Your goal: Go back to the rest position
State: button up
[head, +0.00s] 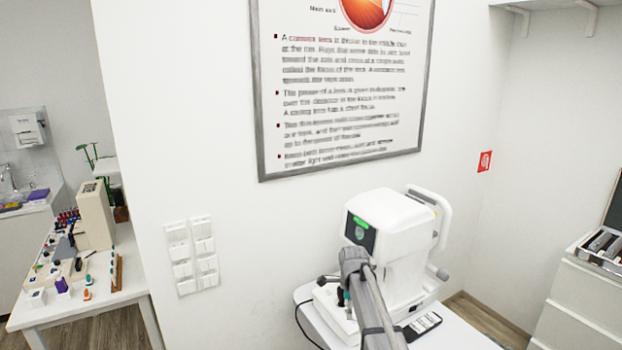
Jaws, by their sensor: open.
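My grey arm (372,300) rises from the bottom edge in the head view, in front of a white eye-test machine (398,222). I cannot make out my gripper or its fingers. Small dark parts (343,297) show just left of the arm, low by the machine. I cannot tell whether they belong to my wrist or to the machine. The machine has a dark screen with a green light (360,229) on its left side. It stands on a white table (455,334), and my arm hides part of its lower body.
A black phone-like device (422,326) lies on the white table. A framed poster (428,80) and switch panels (192,257) are on the wall. A cluttered bench (110,297) is at left. White drawers (585,300) with a metal tray (598,249) stand at right.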

jog(key=s+d+f+n+b, duration=0.2)
jog(key=s+f+n+b, duration=0.1)
jog(key=s+n, duration=0.7)
jog(key=s+d+f+n+b, duration=0.3)
jog(key=s+n, duration=0.6)
jog(key=s, duration=0.5)
jog(key=shift+s+f+n, duration=0.15)
jog(key=shift+n, duration=0.25)
